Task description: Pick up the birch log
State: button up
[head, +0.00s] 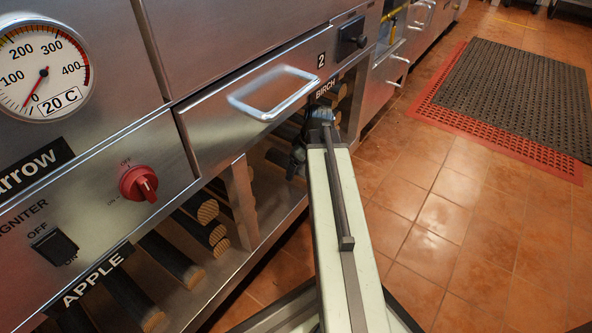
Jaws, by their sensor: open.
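Birch logs lie in the lower compartment under the black BIRCH label (325,88). One dark log (283,158) shows left of my gripper, and light round log ends (345,88) show to its right. My arm reaches forward from the bottom of the view to this compartment. My dark gripper (298,158) is at the compartment's front opening, beside the logs, and open. Its fingertips are small and partly hidden by my arm, so I cannot tell whether they touch a log. The arm also covers part of the compartment.
Apple logs (205,212) fill the compartment to the left, past a metal divider (242,190). A drawer handle (274,94) juts out above the birch compartment. A red knob (138,183) is at left. Tiled floor (450,220) is clear at right, before a dark mat (515,95).

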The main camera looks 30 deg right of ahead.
jog(key=shift+d+f, duration=0.1)
jog(key=shift+f, duration=0.65)
jog(key=shift+r, duration=0.2)
jog(key=shift+d, duration=0.1)
grip_shut()
jog(key=shift+r, duration=0.15)
